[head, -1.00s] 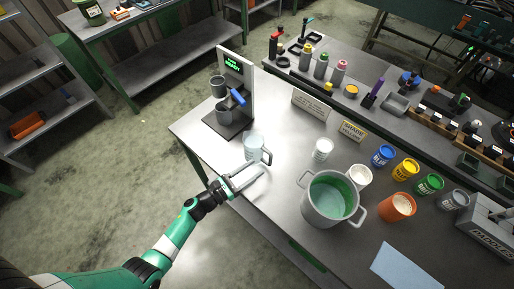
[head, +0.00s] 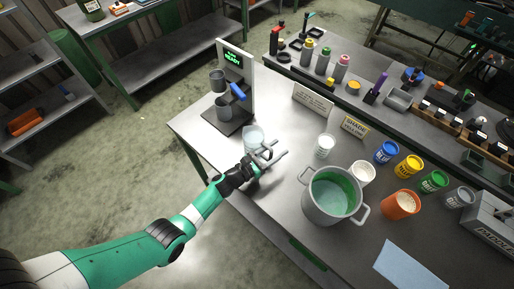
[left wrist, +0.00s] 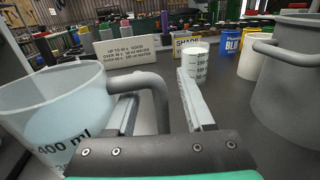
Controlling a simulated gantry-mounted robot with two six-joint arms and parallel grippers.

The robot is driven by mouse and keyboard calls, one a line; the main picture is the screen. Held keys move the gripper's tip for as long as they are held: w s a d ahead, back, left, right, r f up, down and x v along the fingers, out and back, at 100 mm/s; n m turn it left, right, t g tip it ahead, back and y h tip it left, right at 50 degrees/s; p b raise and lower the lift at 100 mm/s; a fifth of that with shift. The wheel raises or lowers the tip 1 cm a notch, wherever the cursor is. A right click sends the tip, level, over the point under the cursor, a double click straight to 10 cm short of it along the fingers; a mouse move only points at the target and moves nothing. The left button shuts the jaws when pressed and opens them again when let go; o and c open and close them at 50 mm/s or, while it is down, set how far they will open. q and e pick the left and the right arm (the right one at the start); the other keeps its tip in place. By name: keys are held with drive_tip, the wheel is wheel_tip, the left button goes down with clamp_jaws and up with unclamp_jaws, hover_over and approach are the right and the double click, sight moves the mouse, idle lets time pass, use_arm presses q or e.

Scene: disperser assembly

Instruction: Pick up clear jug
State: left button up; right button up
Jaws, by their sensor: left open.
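The clear jug (head: 253,137) stands upright on the metal table, in front of the dispenser stand. In the left wrist view the clear jug (left wrist: 62,105) fills the left side, with a "400 ml" mark and its grey handle pointing right. My left gripper (head: 276,153) is open at the handle side of the jug. In the left wrist view the fingers of my left gripper (left wrist: 158,108) stand on either side of the handle (left wrist: 150,84), apart from each other. I cannot tell whether a finger touches the handle. My right gripper is not in view.
A large grey pot (head: 332,196) with green inside stands to the right. A small white measuring cup (head: 325,145) is beyond the gripper. The dispenser (head: 234,90) with metal cups is behind the jug. Paint cans (head: 409,166) stand further right. The table's front left edge is near.

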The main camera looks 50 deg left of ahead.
use_arm(q)
drive_tip(key=shift+w+f, duration=0.1)
drive_tip(key=shift+w, duration=0.3)
clamp_jaws()
idle(1.1)
